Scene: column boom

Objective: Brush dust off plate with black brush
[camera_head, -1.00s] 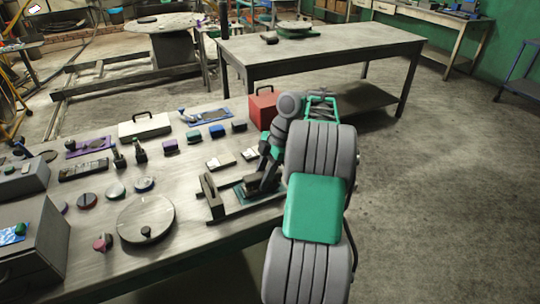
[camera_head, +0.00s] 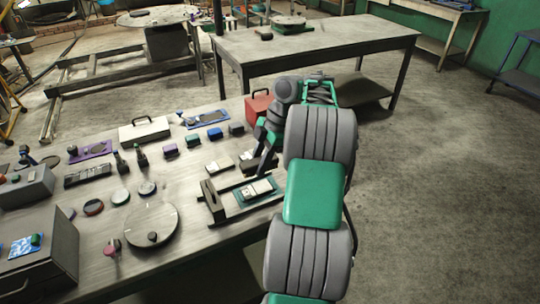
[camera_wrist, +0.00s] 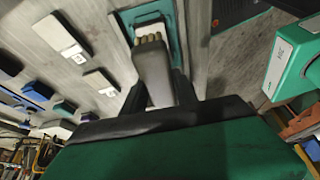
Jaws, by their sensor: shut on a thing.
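My gripper (camera_wrist: 157,88) is shut on a dark grey brush (camera_wrist: 151,65), whose pale bristles point away from the jaws in the wrist view. In the head view the gripper (camera_head: 263,167) is just above and behind the teal plate; the brush cannot be made out clearly there. The teal plate (camera_head: 242,199) lies in a dark fixture on the table, with a pale rectangular piece on it. The plate also shows in the wrist view (camera_wrist: 177,42), partly hidden by the brush. Whether the bristles touch it, I cannot tell. Dust is too small to make out.
The fixture (camera_head: 212,207) has an upright block at its left end. White blocks (camera_head: 219,165) lie behind it, and a red toolbox (camera_head: 258,105) stands at the back. A round disc (camera_head: 151,222) and several small items fill the table (camera_head: 190,252) to the left.

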